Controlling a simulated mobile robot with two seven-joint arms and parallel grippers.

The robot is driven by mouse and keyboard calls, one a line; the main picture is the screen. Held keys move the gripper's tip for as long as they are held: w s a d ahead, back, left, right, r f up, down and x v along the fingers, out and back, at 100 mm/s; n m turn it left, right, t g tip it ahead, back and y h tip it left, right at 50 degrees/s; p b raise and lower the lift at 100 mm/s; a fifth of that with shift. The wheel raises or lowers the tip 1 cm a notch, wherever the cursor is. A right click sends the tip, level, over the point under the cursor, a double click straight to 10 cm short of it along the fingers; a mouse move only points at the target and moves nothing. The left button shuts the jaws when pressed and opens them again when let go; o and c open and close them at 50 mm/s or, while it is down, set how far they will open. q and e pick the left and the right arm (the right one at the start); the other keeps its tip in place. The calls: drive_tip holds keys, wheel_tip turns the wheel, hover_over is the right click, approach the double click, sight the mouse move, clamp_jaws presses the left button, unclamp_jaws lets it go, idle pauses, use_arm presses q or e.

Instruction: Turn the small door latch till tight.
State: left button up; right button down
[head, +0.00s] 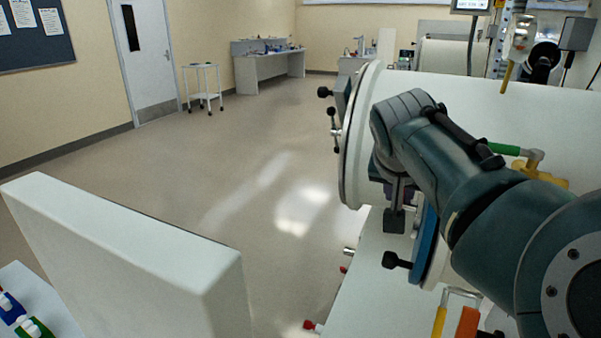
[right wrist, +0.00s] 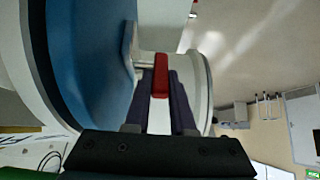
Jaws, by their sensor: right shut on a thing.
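The small door (right wrist: 90,50) is a blue disc with a pale rim, filling the left of the right wrist view. In the head view its blue face (head: 426,232) shows edge-on, below my right arm. The latch handle (right wrist: 161,80) has a red grip and stands beside the blue face near a short metal shaft (right wrist: 143,63). My right gripper (right wrist: 161,90) has its two dark fingers along both sides of the handle and is shut on it. In the head view my arm mostly hides this gripper and the latch. My left gripper is in neither view.
The large round white door (head: 356,135) with black knobs stands just beyond my right arm. A black knob (head: 395,260) sticks out beside the small door. A white panel (head: 130,240) stands at the left front. The floor between is clear, with a small trolley (head: 203,88) far back.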

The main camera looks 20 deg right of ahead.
drive_tip(key=h+b, duration=0.1)
drive_tip(key=t+b, duration=0.1)
drive_tip(key=shift+s+a+f+h+b, duration=0.1)
drive_tip(key=shift+a+f+h+b, duration=0.1)
drive_tip(key=shift+f+h+b, duration=0.2)
drive_tip(key=shift+s+t+h+b, duration=0.1)
drive_tip(key=shift+t+h+b, duration=0.2)
drive_tip(key=shift+t+b, duration=0.3)
drive_tip(key=shift+a+r+h+b, duration=0.1)
drive_tip(key=shift+r+h+b, duration=0.15)
drive_tip(key=shift+b, duration=0.25)
drive_tip(key=c, duration=1)
unclamp_jaws()
drive_tip(key=shift+c, duration=0.2)
